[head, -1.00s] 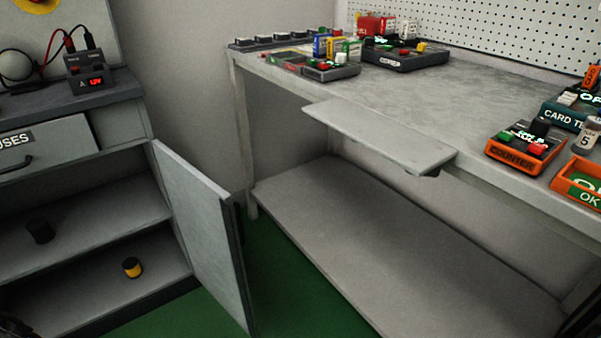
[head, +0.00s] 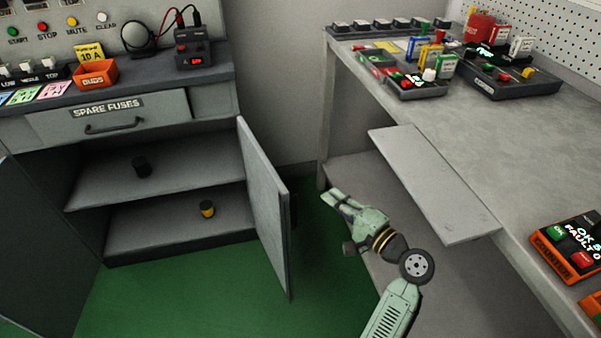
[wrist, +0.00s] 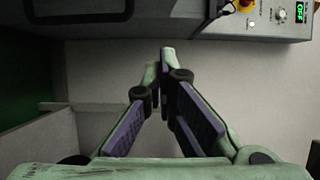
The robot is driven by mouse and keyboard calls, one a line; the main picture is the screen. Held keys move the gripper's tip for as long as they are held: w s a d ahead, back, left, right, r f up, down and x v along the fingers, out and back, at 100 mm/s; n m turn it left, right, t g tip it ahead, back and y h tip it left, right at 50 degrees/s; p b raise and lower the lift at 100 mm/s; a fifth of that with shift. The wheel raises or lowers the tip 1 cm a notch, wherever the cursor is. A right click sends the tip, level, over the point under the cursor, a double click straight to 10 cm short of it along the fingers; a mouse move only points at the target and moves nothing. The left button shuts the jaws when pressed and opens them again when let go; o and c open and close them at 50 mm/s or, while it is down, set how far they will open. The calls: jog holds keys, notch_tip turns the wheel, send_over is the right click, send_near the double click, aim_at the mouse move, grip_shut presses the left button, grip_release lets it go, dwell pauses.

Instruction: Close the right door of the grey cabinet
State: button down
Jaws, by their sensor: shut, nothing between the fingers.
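The grey cabinet (head: 218,101) stands at the left in the head view, under a drawer labelled SPARE FUSES (head: 110,112). Its right door (head: 265,205) is swung well open, jutting toward the camera. Its left door (head: 45,245) is also open. My gripper (head: 326,194) is shut and empty, to the right of the right door's outer face and apart from it in the picture. In the wrist view the closed fingers (wrist: 164,60) point up the frame. I cannot tell for sure whether the right door shows in the wrist view.
At the right stands a workbench (head: 455,150) with a pull-out board (head: 430,180) jutting out near my arm. Green floor (head: 180,290) is clear before the cabinet.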

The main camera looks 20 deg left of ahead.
jog(key=w+a+p, duration=0.2)
jog(key=a+p, duration=0.1)
jog(key=a, duration=0.8)
jog(key=shift+a, duration=0.1)
